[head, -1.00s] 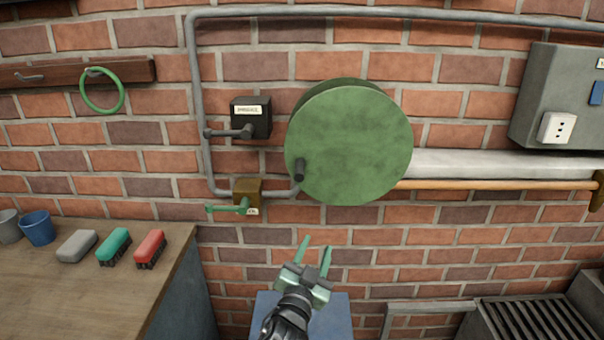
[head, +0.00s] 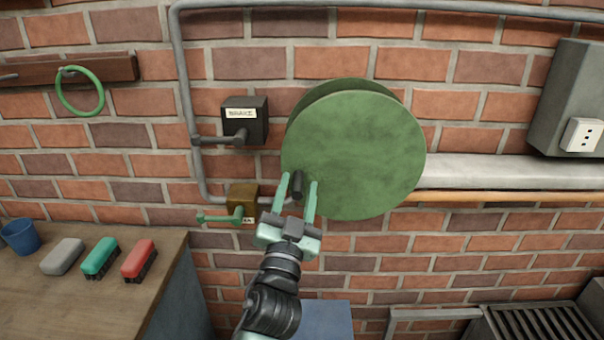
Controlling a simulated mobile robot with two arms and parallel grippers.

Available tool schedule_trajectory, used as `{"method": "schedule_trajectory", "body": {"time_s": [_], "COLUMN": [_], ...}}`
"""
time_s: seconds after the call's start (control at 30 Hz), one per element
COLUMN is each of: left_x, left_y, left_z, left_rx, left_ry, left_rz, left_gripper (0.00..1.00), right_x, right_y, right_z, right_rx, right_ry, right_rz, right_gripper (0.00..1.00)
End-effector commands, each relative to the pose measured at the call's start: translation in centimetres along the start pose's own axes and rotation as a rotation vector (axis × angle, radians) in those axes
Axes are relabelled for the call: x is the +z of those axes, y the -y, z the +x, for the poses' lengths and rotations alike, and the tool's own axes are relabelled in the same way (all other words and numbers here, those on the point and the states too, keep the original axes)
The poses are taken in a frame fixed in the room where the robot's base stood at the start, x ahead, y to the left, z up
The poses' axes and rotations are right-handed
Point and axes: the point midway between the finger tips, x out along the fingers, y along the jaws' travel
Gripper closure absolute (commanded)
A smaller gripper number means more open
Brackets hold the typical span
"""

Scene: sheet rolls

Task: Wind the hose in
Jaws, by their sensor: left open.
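A green round reel (head: 360,150) is mounted on the brick wall in the middle of the head view. A dark crank handle (head: 298,184) sticks out near the lower left of its face. My left gripper (head: 298,182) is open, with one finger on each side of the handle in the picture; I cannot tell whether they touch it. A dark box with a label and lever (head: 244,120) is at the upper left of the reel. A brass-coloured valve box (head: 243,199) with a green lever (head: 220,216) is below it. No hose is clearly visible. My right gripper is not in view.
A workbench (head: 80,300) at the lower left holds a blue cup (head: 20,237), a grey block (head: 63,256), a green brush (head: 100,258) and a red brush (head: 139,261). A green ring (head: 80,113) hangs on a rail. A grey pipe (head: 181,100) frames the boxes.

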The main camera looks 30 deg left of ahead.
Motion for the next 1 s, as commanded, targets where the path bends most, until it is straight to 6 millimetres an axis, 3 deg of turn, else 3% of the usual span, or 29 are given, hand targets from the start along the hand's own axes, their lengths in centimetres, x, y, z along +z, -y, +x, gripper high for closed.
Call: {"method": "schedule_trajectory", "body": {"time_s": [0.13,0.3,0.43,0.47,1.0], "left_x": [-0.2,-0.2,-0.2,-0.2,-0.1], "left_y": [0.1,0.1,0.1,0.1,0.1], "left_z": [-0.1,-0.1,-0.1,-0.1,-0.1], "left_rx": [0.0,-0.001,-0.001,-0.001,-0.001], "left_ry": [0.001,0.0,0.0,0.0,0.002], "left_rz": [0.0,0.0,0.0,0.0,0.001], "left_gripper": [0.59,0.61,0.97,1.0,1.0], "right_x": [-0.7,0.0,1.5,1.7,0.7], "right_y": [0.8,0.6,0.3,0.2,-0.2], "right_z": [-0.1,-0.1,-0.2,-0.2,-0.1], "right_rx": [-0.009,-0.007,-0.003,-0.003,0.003], "right_ry": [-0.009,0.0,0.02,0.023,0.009], "right_rz": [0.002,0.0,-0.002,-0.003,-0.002], "right_gripper": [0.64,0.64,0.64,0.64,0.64]}}
